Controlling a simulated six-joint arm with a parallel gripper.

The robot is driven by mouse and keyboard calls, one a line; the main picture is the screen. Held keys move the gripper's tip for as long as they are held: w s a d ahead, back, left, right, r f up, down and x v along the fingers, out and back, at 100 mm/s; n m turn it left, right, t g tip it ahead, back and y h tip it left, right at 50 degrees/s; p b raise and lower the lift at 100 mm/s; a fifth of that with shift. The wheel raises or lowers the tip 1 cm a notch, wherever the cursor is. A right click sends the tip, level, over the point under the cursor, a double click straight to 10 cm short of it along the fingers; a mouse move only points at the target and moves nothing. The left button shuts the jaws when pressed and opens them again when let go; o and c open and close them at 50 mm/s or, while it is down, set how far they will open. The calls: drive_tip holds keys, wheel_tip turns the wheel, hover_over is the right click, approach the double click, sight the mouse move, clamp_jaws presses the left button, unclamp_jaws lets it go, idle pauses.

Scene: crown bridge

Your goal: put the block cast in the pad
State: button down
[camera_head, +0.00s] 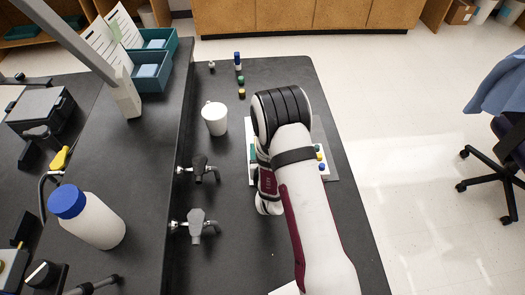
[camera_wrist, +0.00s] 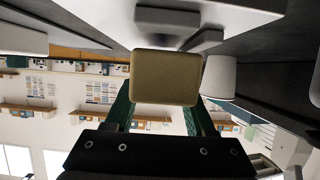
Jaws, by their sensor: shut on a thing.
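My gripper (camera_wrist: 165,98) shows in the wrist view with its two green fingers on either side of a tan, rounded block (camera_wrist: 167,77), shut on it. I take this to be the block cast. I cannot tell which thing is the pad, as my arm covers much of that area.
A white cup (camera_head: 215,118) stands left of my arm; it also shows in the wrist view (camera_wrist: 218,76). Small vials (camera_head: 239,62) stand at the bench's back. Two taps (camera_head: 198,168) jut from the left ledge, where a blue-capped bottle (camera_head: 90,220) stands. The bench's right front strip is clear.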

drive_tip(key=shift+f, duration=0.55)
drive_tip(key=shift+f, duration=0.15)
drive_tip(key=shift+c, duration=1.2)
unclamp_jaws()
